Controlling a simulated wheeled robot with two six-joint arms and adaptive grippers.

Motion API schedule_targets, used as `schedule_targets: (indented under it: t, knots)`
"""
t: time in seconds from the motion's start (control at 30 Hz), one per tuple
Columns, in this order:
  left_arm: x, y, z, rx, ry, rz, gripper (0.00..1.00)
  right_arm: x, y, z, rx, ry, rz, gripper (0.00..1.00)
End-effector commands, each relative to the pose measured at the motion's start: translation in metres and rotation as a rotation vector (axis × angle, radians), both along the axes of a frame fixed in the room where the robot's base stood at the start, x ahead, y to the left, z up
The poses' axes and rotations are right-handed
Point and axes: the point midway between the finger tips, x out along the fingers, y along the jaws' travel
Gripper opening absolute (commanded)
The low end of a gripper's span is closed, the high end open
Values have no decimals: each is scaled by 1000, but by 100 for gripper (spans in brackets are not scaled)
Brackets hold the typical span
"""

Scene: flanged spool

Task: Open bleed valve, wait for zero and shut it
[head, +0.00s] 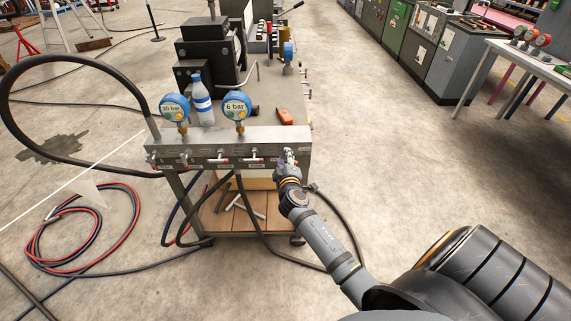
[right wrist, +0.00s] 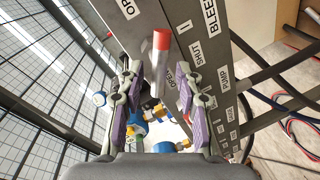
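The grey valve manifold (head: 228,146) runs along the front edge of a cart, with a row of valve levers. A blue gauge marked 20 bar (head: 174,105) and another marked 6 bar (head: 237,104) stand on it; their needles are too small to read. My right gripper (head: 288,163) is at the manifold's right end. In the right wrist view my right gripper (right wrist: 162,75) is open, its purple-padded fingers on either side of the red-tipped bleed lever (right wrist: 161,42), with gaps visible. The panel beside it reads BLEED, SHUT and OPEN. My left gripper is not in view.
A water bottle (head: 202,102) stands behind the manifold between the gauges. An orange device (head: 285,117) lies on the cart top. Black hoses hang below the manifold, and red and black hoses (head: 92,225) coil on the floor at left. Floor right of the cart is clear.

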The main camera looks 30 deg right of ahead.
Motion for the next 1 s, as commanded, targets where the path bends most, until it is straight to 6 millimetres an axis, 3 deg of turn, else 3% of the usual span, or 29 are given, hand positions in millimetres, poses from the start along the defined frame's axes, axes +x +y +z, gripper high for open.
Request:
schedule_targets:
  t: [0.3, 0.5, 1.0]
  knots:
    - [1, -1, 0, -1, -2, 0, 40, -63, 30, 10, 5, 4, -2, 36]
    - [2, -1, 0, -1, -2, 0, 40, -94, 45, 16, 4, 3, -3, 36]
    - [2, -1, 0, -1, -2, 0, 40, -103, 49, 19, 1, 2, -1, 36]
